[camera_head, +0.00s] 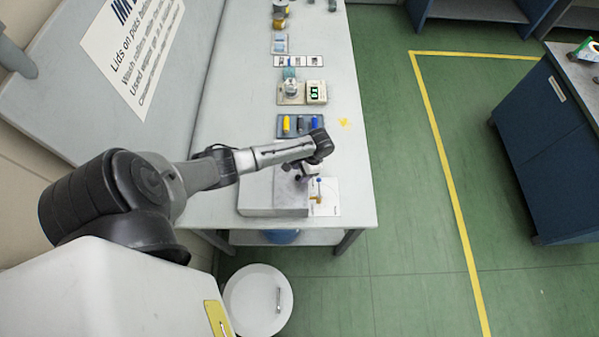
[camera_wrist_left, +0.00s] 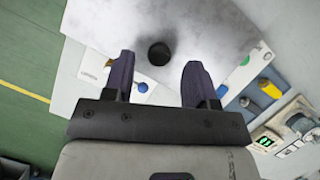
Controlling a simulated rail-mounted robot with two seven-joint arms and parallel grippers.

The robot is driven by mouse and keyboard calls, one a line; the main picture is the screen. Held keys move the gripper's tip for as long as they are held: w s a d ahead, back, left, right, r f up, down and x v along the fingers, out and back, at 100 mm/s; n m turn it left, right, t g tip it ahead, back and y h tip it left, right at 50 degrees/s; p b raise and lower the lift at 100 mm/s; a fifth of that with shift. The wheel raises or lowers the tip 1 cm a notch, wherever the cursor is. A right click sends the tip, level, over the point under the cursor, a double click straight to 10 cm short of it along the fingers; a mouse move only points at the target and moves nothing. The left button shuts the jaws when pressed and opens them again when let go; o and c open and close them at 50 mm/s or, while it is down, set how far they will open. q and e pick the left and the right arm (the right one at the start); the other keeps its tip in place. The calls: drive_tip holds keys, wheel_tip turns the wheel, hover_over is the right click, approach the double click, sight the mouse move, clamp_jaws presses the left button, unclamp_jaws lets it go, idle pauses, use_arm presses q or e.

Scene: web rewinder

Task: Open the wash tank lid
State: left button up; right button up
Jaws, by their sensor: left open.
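The wash tank (camera_head: 272,211) is a low grey box at the near end of the bench, partly hidden by my left arm. Its grey metal lid (camera_wrist_left: 215,30) fills much of the left wrist view and looks shut. A round black knob (camera_wrist_left: 159,54) stands on the lid. My left gripper (camera_head: 303,178) is above the tank's right part. In the left wrist view its two purple fingers (camera_wrist_left: 158,66) are spread apart, with the knob showing between their tips. I cannot tell how far the tips are above the lid. My right gripper is not in view.
A white card (camera_head: 325,197) with small orange items lies right of the tank. A tray of coloured pieces (camera_head: 300,126) and a device with a green display (camera_head: 316,92) stand farther back. A white round bin (camera_head: 258,300) is on the floor. The right bench edge is clear.

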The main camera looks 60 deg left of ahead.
sight(291, 179)
use_arm(q)
drive_tip(key=shift+x, duration=1.1)
drive_tip(key=shift+c, duration=0.5)
clamp_jaws()
